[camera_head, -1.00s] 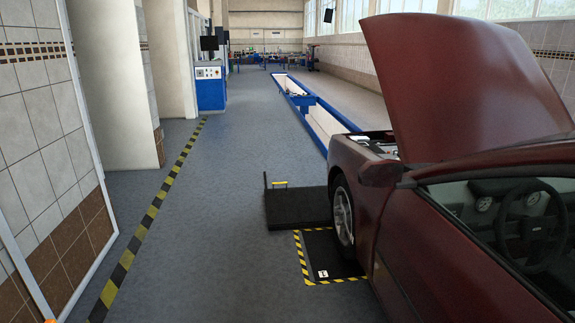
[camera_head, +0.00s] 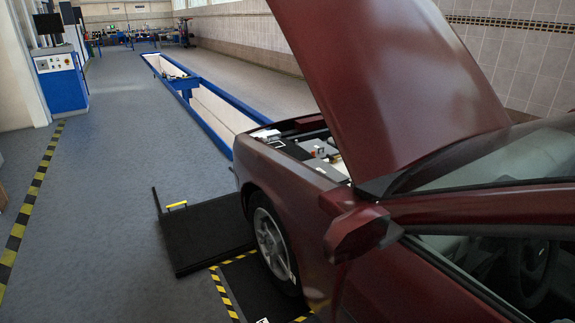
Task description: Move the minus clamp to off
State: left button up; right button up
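The minus clamp cannot be made out. The dark red car (camera_head: 300,215) stands at the right with its hood (camera_head: 385,85) raised. Its open engine bay (camera_head: 310,150) shows in part, with small light and dark parts inside that are too small to tell apart. Neither of my grippers is in view.
A black platform with a yellow handle (camera_head: 205,232) lies on the floor beside the front wheel (camera_head: 270,243). A blue-edged pit (camera_head: 205,110) runs ahead of the car. A blue cabinet (camera_head: 62,82) stands at the far left.

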aim_at(332, 159)
jog(key=i+j+z, duration=0.4)
jog(key=i+z, duration=0.15)
jog(key=i+j+u, duration=0.1)
jog(key=j+u, duration=0.3)
jog(key=i+j+u, duration=0.15)
jog(key=u, duration=0.3)
jog(key=i+j+u, duration=0.25)
jog(key=u, duration=0.15)
jog(key=i+j+u, duration=0.25)
jog(key=u, duration=0.2)
jog(key=i+z, duration=0.35)
jog(key=i+j+z, duration=0.15)
jog(key=z, duration=0.2)
jog(key=i+z, duration=0.15)
jog(key=z, duration=0.25)
jog(key=i+l+z, duration=0.1)
jog(key=z, duration=0.3)
jog(key=i+z, duration=0.2)
jog(key=z, duration=0.2)
jog(key=i+j+z, duration=0.1)
jog(key=z, duration=0.3)
jog(key=i+j+z, duration=0.1)
jog(key=z, duration=0.3)
jog(key=i+z, duration=0.35)
jog(key=i+j+z, duration=0.1)
jog(key=z, duration=0.25)
jog(key=i+j+z, duration=0.2)
jog(key=i+z, duration=0.15)
jog(key=l, duration=0.15)
jog(key=k, duration=0.05)
